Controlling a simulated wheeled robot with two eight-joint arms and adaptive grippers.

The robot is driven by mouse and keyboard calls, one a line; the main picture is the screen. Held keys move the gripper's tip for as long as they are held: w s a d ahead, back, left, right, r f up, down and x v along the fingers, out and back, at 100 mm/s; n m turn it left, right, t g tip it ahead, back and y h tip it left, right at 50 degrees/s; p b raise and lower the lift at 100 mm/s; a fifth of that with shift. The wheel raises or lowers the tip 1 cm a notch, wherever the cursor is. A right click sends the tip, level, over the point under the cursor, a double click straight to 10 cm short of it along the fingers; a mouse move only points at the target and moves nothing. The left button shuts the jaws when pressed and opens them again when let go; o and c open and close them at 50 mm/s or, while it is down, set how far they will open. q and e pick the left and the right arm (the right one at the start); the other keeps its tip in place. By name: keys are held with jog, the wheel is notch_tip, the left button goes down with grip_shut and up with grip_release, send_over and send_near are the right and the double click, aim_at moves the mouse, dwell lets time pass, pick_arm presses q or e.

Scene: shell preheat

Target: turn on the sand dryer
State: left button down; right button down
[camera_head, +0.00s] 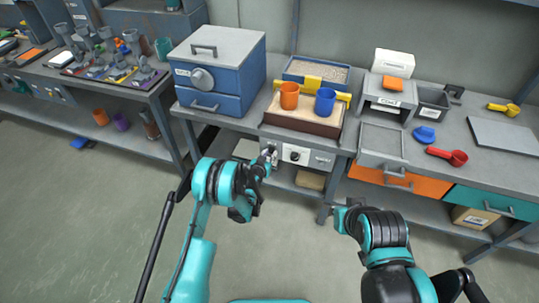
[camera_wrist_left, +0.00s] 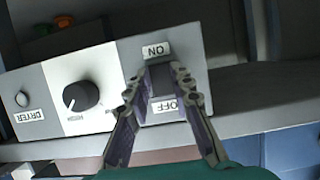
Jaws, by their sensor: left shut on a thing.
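The sand dryer's control panel (camera_head: 322,160) is on the front of the bench, below a sand-filled tray. In the left wrist view, the panel (camera_wrist_left: 50,92) shows a black dial (camera_wrist_left: 80,96), a DRYER label (camera_wrist_left: 29,116) and a switch (camera_wrist_left: 161,78) between an ON label (camera_wrist_left: 156,50) and an OFF label (camera_wrist_left: 165,106). My left gripper (camera_head: 269,153) is at the panel's left end; in the wrist view its fingers (camera_wrist_left: 164,88) are closed about the switch. The switch's exact tilt is hard to tell. My right gripper (camera_head: 347,214) is low in front of the bench, away from the panel; its fingers are unclear.
An orange cup (camera_head: 289,95) and a blue cup (camera_head: 325,101) stand above the panel. A blue furnace-like box (camera_head: 221,70) is to the left. An orange drawer (camera_head: 384,180) and a red scoop (camera_head: 447,156) are to the right. The floor in front is clear.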

aim_at(272, 135)
pick_arm(q)
jog(key=shift+f+t+h, duration=0.35)
jog(key=shift+t+h, duration=0.05)
jog(key=shift+t, duration=0.8)
jog(key=c, duration=1.3)
grip_release()
notch_tip(272, 135, up, 10)
